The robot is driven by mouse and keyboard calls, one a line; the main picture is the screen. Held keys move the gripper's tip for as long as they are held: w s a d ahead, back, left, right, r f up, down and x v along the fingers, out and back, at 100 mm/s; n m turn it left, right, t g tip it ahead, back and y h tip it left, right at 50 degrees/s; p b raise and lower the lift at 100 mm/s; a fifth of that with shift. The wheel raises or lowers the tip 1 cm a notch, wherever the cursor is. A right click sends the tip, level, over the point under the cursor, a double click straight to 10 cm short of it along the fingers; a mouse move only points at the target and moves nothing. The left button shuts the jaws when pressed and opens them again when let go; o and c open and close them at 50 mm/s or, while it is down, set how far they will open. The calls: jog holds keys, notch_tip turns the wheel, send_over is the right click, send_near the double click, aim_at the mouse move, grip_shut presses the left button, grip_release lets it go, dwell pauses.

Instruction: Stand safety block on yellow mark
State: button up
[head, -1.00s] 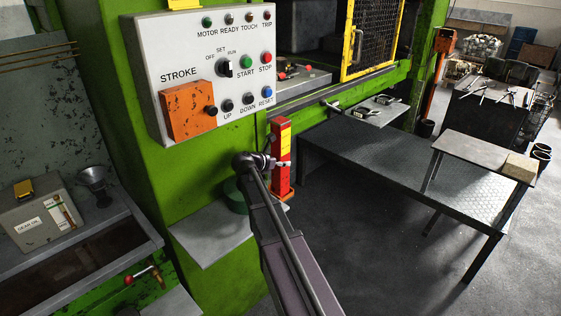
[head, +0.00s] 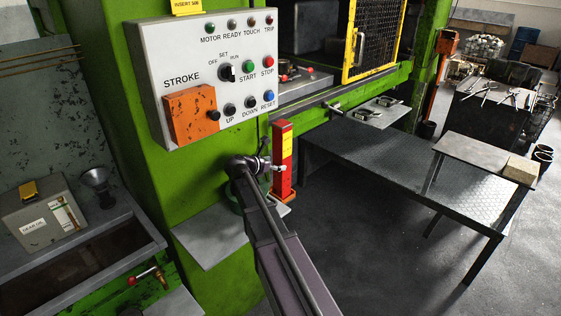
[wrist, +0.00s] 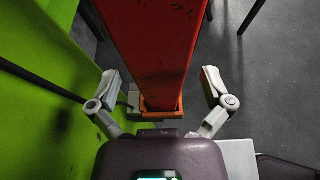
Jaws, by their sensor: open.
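The safety block (head: 283,160) is a tall red post with a yellow label. It stands upright in an orange holder (wrist: 162,116) beside the green press column. My gripper (head: 277,168) is at the block's side in the head view, partly hidden by my own wrist. In the wrist view my gripper (wrist: 160,80) is open, with one finger on each side of the red block (wrist: 155,45). Gaps show between both fingers and the block. I cannot make out a yellow mark in either view.
The control panel (head: 210,75) juts out above my arm on the left. A yellow mesh guard (head: 375,37) stands at the press opening. A dark table (head: 400,175) is to the right of the block. A grey shelf plate (head: 212,236) sits low on the column.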

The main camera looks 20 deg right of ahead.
jog(key=p+v, duration=0.3)
jog(key=v, duration=0.7)
jog(key=shift+s, duration=0.15)
dwell(0.5)
